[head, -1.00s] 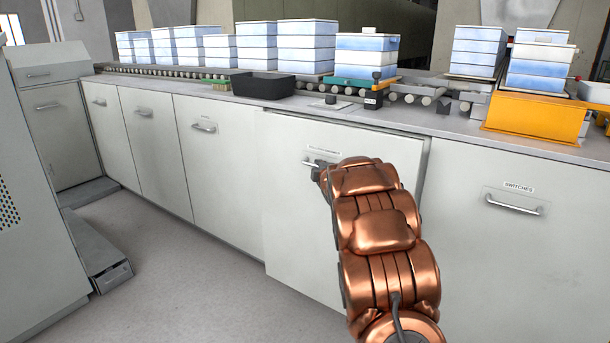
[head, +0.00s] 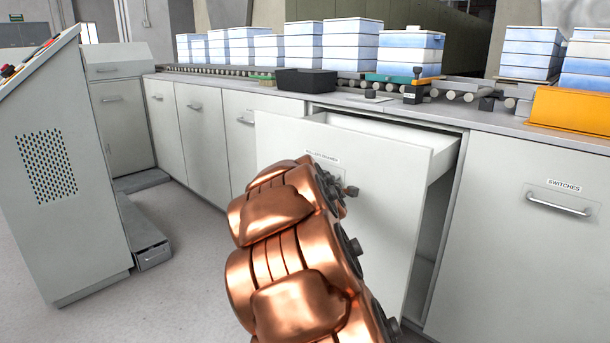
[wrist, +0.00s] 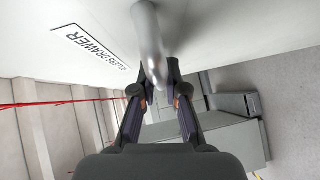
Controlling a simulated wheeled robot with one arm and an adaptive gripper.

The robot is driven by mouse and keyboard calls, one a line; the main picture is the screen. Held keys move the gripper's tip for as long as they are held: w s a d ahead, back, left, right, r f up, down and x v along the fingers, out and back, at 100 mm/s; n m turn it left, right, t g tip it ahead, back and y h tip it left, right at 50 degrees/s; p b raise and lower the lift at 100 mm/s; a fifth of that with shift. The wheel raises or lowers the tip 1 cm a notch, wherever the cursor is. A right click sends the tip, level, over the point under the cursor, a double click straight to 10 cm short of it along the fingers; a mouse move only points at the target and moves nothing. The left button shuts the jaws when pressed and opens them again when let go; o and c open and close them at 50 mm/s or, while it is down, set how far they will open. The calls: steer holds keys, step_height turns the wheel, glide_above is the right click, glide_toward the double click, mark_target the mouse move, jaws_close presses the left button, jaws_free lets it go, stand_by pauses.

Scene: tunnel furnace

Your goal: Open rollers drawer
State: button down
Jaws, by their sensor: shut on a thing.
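The rollers drawer (head: 395,170) is pulled partly out from the counter, with a gap behind its tall white front and its side wall showing. Its label (wrist: 97,48) reads "…llers drawer" in the wrist view. My gripper (wrist: 155,92) is shut on the drawer's metal handle (wrist: 148,40), which passes between the two fingers. In the head view my copper arm hides most of the handle and part of the drawer front.
The switches drawer (head: 560,240) to the right is shut. A grey console (head: 60,170) with a perforated side stands at the left. Blue-white stacked boxes (head: 355,45), a black tray (head: 307,81) and an orange block (head: 570,109) are on the counter.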

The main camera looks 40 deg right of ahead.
steer(key=shift+a, duration=0.45)
steer(key=c, duration=1.2)
jaws_free()
steer(key=shift+a, duration=0.1)
steer(key=v, duration=1.2)
steer(key=shift+r, duration=0.1)
